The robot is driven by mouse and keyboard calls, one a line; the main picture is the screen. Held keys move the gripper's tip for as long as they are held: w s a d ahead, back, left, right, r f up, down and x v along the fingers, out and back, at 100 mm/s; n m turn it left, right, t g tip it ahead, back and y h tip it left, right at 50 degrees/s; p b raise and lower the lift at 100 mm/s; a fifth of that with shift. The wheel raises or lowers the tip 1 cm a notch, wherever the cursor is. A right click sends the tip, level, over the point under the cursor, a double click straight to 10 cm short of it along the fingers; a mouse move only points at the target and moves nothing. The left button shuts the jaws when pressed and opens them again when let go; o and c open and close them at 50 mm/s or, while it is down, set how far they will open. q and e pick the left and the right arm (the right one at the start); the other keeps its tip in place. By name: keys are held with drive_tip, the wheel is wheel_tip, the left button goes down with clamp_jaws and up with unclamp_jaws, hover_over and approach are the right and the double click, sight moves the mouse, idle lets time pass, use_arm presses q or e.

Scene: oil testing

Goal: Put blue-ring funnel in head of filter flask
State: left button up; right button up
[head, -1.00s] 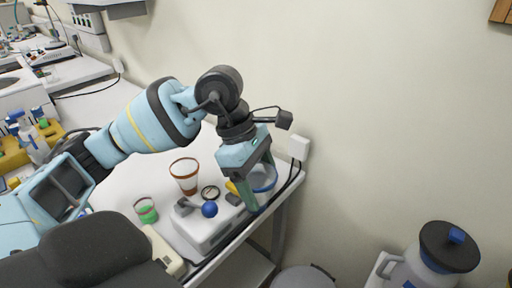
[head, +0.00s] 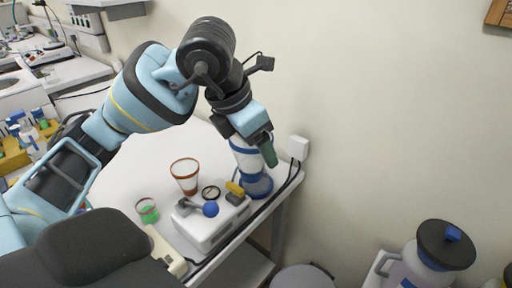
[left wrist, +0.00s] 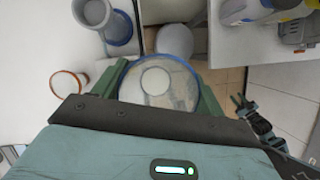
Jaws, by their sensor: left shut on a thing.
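My left gripper (head: 262,140) is shut on the blue-ring funnel (left wrist: 185,88), whose round blue rim spans the gap between the green fingers in the left wrist view. In the head view a part of the funnel (head: 239,143) shows beside the gripper, the rest hidden by it. Below it, a blue-based vessel (head: 258,188) stands at the table's right corner; it looks like the filter flask. A blue-banded vessel also shows at upper left of the left wrist view (left wrist: 117,28). I cannot tell whether funnel and flask touch. My right gripper is not in view.
An orange-rimmed funnel (head: 185,170) and a cup with green contents (head: 147,211) stand left on the white table (head: 120,175). A white box with a blue knob (head: 205,232) sits in front. The wall (head: 370,120) is close behind; a white canister (head: 425,262) stands at right.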

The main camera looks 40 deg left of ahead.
use_arm(q)
drive_tip(key=w+a+f, duration=0.1)
drive_tip(key=w+a, duration=0.2)
drive_tip(key=w, duration=0.1)
drive_tip(key=w+a+f, duration=0.2)
drive_tip(key=w, duration=0.3)
drive_tip(key=w+a+f+p, duration=0.1)
drive_tip(key=w+a, duration=0.2)
drive_tip(key=w, duration=0.1)
drive_tip(key=shift+w+a+f, duration=0.25)
drive_tip(key=shift+a+f, duration=0.05)
drive_tip(key=shift+f, duration=0.2)
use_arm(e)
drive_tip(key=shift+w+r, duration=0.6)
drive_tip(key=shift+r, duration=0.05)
use_arm(q)
drive_tip(key=shift+f, duration=0.15)
drive_tip(key=o, duration=1)
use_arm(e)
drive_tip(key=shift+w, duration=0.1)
